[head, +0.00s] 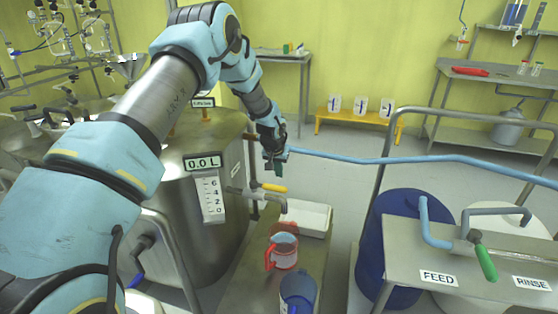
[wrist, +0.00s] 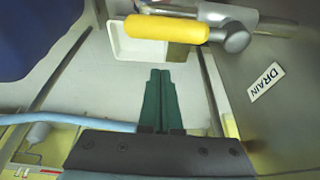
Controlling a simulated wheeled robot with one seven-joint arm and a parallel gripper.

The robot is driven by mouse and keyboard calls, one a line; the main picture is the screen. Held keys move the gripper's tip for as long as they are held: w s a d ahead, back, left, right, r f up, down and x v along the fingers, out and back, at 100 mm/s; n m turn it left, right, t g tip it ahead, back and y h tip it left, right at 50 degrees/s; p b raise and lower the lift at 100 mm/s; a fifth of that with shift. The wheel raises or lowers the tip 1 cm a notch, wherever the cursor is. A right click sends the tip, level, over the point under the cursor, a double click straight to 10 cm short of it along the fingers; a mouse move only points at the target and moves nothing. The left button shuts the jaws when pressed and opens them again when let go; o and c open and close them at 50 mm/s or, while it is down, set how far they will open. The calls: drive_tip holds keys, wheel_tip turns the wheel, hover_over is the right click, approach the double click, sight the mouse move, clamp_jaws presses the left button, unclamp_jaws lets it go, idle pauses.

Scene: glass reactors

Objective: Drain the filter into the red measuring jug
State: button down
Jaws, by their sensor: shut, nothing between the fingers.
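The filter is the large steel vessel (head: 190,160) with a 0.0 L display (head: 202,163) and a level scale. Its drain pipe (head: 243,192) carries a valve with a yellow handle (head: 273,188). In the wrist view, the yellow handle (wrist: 168,29) lies roughly along the pipe, near a DRAIN label (wrist: 266,82). The red measuring jug (head: 284,254) stands upright on the bench below the spout; I cannot tell if it is directly under it. My gripper (head: 277,170) is shut and empty above the handle, apart from it. Its green fingers (wrist: 160,78) show in the wrist view.
A blue jug (head: 298,291) stands in front of the red jug, and a white tray (head: 308,218) lies behind it. A blue hose (head: 400,160) crosses behind my gripper. A railing and a FEED/RINSE bench (head: 460,262) stand at the right.

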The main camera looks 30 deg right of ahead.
sight(268, 187)
drive_tip(key=shift+s+a+f+p, duration=0.2)
drive_tip(key=shift+s+a+f, duration=0.05)
drive_tip(key=shift+s+a, duration=0.25)
drive_tip(key=shift+s+a+f+p, duration=0.15)
drive_tip(key=shift+s+a+f, duration=0.05)
drive_tip(key=shift+s+a, duration=0.25)
